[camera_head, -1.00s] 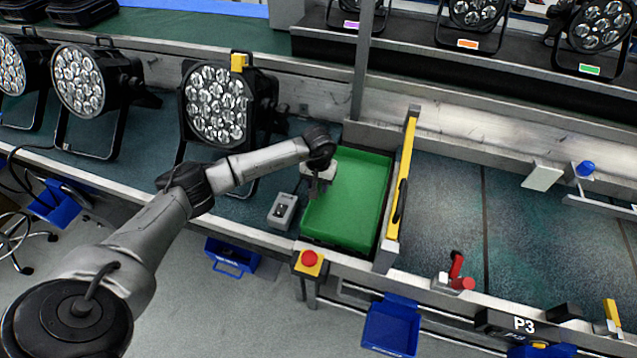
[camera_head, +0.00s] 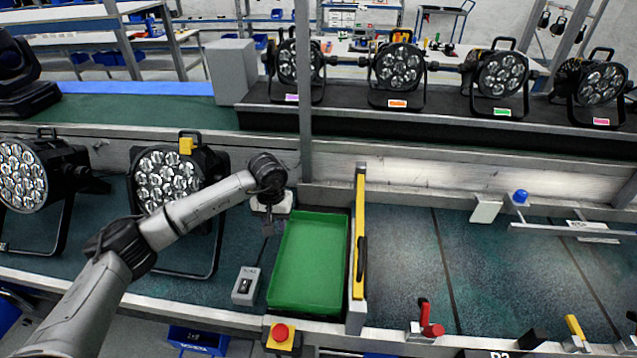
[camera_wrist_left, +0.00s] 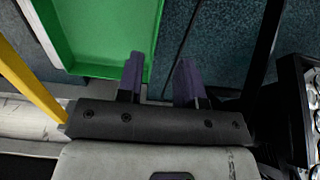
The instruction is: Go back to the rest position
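My left gripper (camera_head: 267,226) hangs at the end of my left arm, just left of the upper left part of the green tray (camera_head: 312,262). In the left wrist view its two dark fingers (camera_wrist_left: 159,80) stand apart with nothing between them. The green tray also shows there (camera_wrist_left: 100,30), just beyond the fingers and to the left. The tray looks empty in the head view. My right arm and right gripper do not show.
A grey switch box (camera_head: 246,285) and a red button (camera_head: 281,334) lie near the tray. A yellow-topped barrier (camera_head: 360,240) borders the tray's right. Several par cans stand on the rear shelf.

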